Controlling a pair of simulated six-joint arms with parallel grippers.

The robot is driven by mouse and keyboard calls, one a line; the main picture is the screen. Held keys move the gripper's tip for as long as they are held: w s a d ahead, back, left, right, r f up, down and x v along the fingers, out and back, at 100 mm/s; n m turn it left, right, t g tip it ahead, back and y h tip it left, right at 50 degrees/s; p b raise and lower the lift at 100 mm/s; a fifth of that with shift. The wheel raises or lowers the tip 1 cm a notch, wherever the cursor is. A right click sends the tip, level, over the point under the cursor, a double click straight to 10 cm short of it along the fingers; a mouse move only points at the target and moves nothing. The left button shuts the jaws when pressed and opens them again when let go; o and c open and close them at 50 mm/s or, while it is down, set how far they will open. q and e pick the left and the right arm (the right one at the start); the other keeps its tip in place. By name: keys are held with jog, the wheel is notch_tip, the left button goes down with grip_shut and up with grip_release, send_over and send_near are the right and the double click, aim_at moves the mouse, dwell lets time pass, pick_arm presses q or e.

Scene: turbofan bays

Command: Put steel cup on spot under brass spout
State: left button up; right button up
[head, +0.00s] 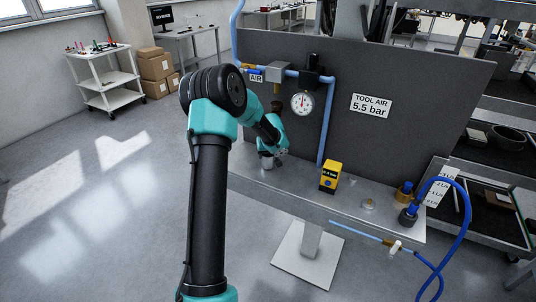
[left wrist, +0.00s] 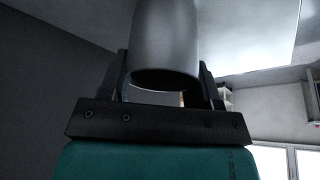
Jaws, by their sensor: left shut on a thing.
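The steel cup is a smooth grey cylinder (left wrist: 167,42) between the two dark fingers in the left wrist view. In the head view only a small pale part of it (head: 267,165) shows below my wrist. My left gripper (head: 277,155) is shut on the cup, at the left end of the metal bench. The brass spout (head: 276,88) hangs under a grey block on the panel, above my gripper; its lower part is hard to make out behind my wrist. The spot under it is hidden by my arm. My right gripper is not in view.
A yellow box (head: 330,177) stands on the bench (head: 300,188) to the right of my gripper. A pressure gauge (head: 302,103) and blue pipe (head: 327,125) are on the dark panel behind. Brass and blue fittings (head: 408,212) and a blue hose (head: 465,215) are at the right end.

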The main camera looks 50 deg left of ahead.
pick_arm(q)
jog(key=shift+f, duration=0.2)
jog(key=o, duration=0.9)
jog(key=shift+d+r, duration=0.15)
jog(key=shift+r, duration=0.3)
jog(key=shift+v, duration=1.2)
jog(key=s+d, duration=0.2)
jog(key=d, duration=0.1)
jog(key=s+d, duration=0.2)
jog(key=d, duration=0.1)
jog(key=s+d, duration=0.2)
jog(key=d, duration=0.2)
jog(key=shift+s, duration=0.3)
